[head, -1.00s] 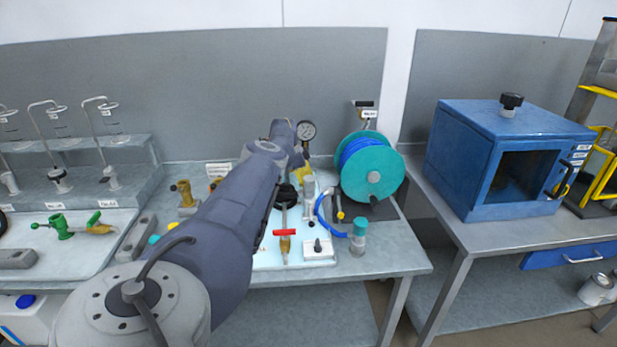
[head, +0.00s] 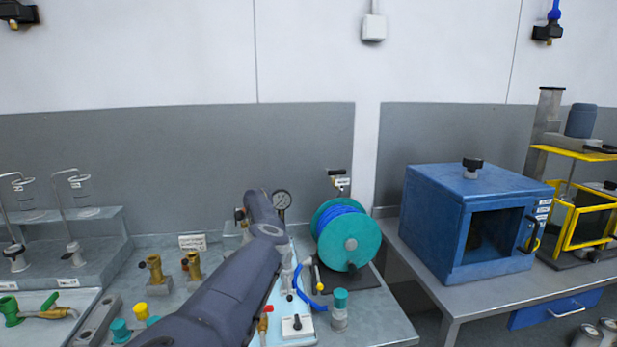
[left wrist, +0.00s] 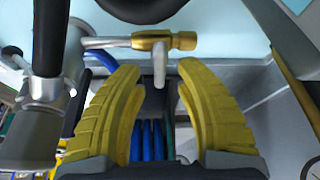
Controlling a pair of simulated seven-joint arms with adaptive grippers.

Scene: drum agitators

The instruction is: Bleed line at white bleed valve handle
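In the left wrist view, the white bleed valve handle (left wrist: 159,66) hangs down from a brass valve body (left wrist: 152,39) on a pale pipe. My left gripper (left wrist: 160,76) is open, with its yellow fingers on either side of the handle's lower end. A gap shows between each finger and the handle, so it is not gripped. In the head view my left arm reaches to the back of the middle bench, and its forearm hides the gripper and the handle. My right gripper is in neither view.
A teal reel with blue hose (head: 350,240) stands right of my arm, close to a pressure gauge (head: 281,200). A capped bottle (head: 340,308) and a white switch box (head: 297,325) are in front. A blue cabinet (head: 470,220) stands on the right bench.

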